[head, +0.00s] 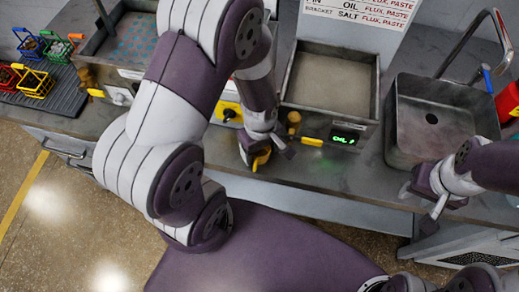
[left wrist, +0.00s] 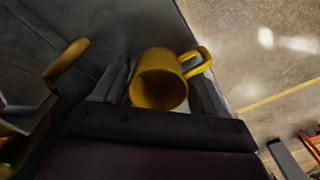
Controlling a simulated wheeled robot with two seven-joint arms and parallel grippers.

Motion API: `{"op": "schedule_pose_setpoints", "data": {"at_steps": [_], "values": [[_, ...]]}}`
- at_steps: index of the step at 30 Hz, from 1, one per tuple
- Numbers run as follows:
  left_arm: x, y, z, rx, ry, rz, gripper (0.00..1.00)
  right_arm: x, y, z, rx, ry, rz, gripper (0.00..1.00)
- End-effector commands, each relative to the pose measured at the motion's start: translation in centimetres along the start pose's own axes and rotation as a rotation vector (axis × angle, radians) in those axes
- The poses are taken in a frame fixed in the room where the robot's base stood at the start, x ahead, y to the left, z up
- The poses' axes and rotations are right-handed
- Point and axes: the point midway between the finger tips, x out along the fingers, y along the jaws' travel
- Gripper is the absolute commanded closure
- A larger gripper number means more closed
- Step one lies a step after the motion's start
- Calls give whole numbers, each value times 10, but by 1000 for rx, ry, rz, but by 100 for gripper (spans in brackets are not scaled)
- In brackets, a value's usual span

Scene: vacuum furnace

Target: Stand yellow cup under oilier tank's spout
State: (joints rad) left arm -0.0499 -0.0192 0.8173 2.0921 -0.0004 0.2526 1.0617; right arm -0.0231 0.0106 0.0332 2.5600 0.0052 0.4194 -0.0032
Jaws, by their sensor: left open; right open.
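The yellow cup (left wrist: 158,82) shows in the left wrist view between the two fingers of my open left gripper (left wrist: 160,92), its mouth facing the camera and its handle to the upper right. In the head view the cup (head: 262,160) is mostly hidden behind my left gripper (head: 268,150), near the bench's front edge. A tank with tan contents (head: 332,82) and a green display stands behind and right of it. My right gripper (head: 432,204) is open and empty, in front of the sink.
A yellow tap handle (head: 315,141) juts from the tan tank's front; a yellow handle also shows in the left wrist view (left wrist: 68,58). A grey sink (head: 440,118) is at right. A tank with blue dots (head: 135,42) and small coloured baskets (head: 35,82) are at left.

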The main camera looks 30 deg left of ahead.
Motion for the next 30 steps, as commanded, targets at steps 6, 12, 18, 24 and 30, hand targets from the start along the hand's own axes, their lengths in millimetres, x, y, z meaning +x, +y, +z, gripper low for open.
{"op": "schedule_pose_setpoints", "data": {"at_steps": [6, 12, 18, 24, 30], "values": [[8, 0, 0, 0, 1, 1, 28, 1, 0, 0, 0, 0, 0, 57], [8, 0, 0, 0, 1, 1, 69, 1, 0, 0, 0, 0, 0, 57], [8, 0, 0, 0, 1, 1, 75, 1, 0, 0, 0, 0, 0, 57], [-3, 1, -1, 0, 2, 4, 75, -1, 0, 0, 0, 0, 0, 57], [-44, 2, -1, 0, 4, 7, 75, -5, 0, -1, 0, 0, 0, 57]]}}
